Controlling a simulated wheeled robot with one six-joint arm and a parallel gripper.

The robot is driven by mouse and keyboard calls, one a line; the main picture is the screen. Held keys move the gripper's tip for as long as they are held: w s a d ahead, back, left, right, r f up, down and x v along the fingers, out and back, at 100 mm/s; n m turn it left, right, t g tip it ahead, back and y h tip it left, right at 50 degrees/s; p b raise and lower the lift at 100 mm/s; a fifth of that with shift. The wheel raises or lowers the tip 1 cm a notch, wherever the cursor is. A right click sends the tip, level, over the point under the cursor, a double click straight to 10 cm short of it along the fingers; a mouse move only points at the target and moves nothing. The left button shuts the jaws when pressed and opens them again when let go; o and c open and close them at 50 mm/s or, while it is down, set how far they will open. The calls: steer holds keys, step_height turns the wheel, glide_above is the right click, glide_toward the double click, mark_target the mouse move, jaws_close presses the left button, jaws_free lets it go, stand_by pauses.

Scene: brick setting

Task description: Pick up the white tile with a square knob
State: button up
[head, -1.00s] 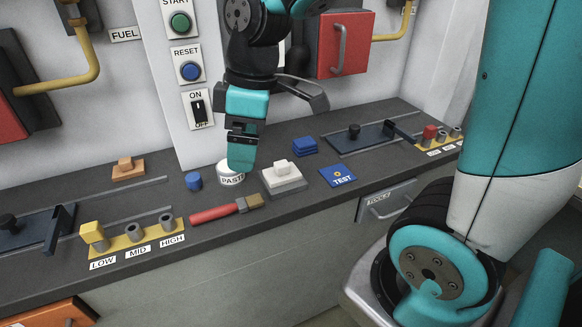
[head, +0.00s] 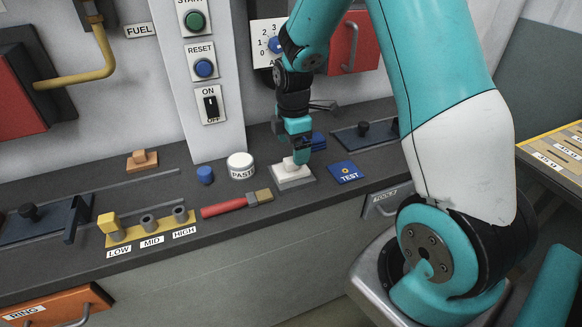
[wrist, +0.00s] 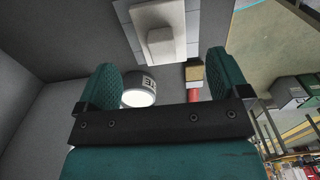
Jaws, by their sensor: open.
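The white tile with a square knob (head: 291,180) lies on the dark counter, between the PASTE tin (head: 241,167) and the blue TEST card (head: 346,173). My gripper (head: 302,158) is above the tile, its teal fingers partly covering the tile's far side in the head view. In the wrist view the tile (wrist: 153,18) is at the top, with its knob (wrist: 160,42) ahead of and between the two spread fingers (wrist: 160,82). The gripper is open and holds nothing. I cannot tell the exact height of the fingertips above the tile.
A brush with a red handle (head: 222,209) lies in front of the tin. A blue cylinder (head: 205,175) stands left of the tin. Blue tiles (head: 318,141) are behind my gripper. An orange knobbed tile (head: 142,160) sits farther left. The counter's front edge is close.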

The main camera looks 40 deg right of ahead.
mark_target(291, 160)
steer(key=f, duration=0.4)
steer(key=f+p, duration=0.1)
steer(key=f, duration=0.1)
steer(key=shift+a+f, duration=0.2)
steer(key=shift+a, duration=0.1)
steer(key=c, duration=1.1)
